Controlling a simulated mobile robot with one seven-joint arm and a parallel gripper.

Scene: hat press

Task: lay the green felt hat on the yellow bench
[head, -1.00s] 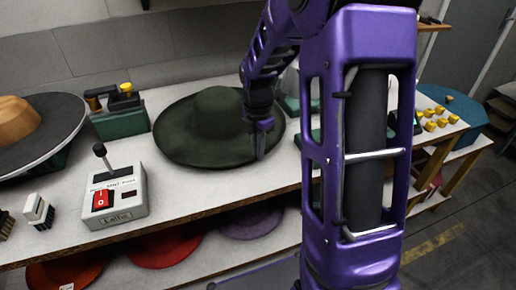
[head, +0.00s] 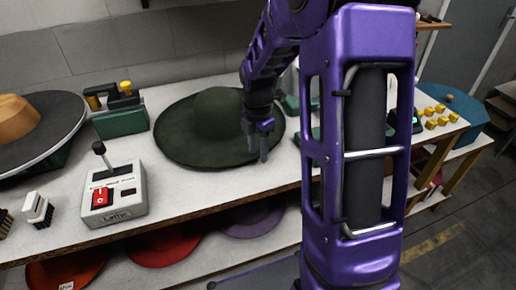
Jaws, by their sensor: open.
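The green felt hat (head: 212,120) is dark green with a wide round brim and lies flat on a pale workbench top. My gripper (head: 258,150) points down at the right part of the hat's brim, in front of the crown's right side. Its two fingers show apart, so it is open. I cannot tell whether the fingertips touch the brim.
The pale workbench (head: 190,200) holds a grey switch box (head: 114,195) with a lever, a green tool (head: 122,118), a brush (head: 38,208) and a wide black hat (head: 50,130). A red hat (head: 163,247) and a purple hat (head: 250,219) lie on the shelf below. Yellow blocks (head: 435,116) sit at right.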

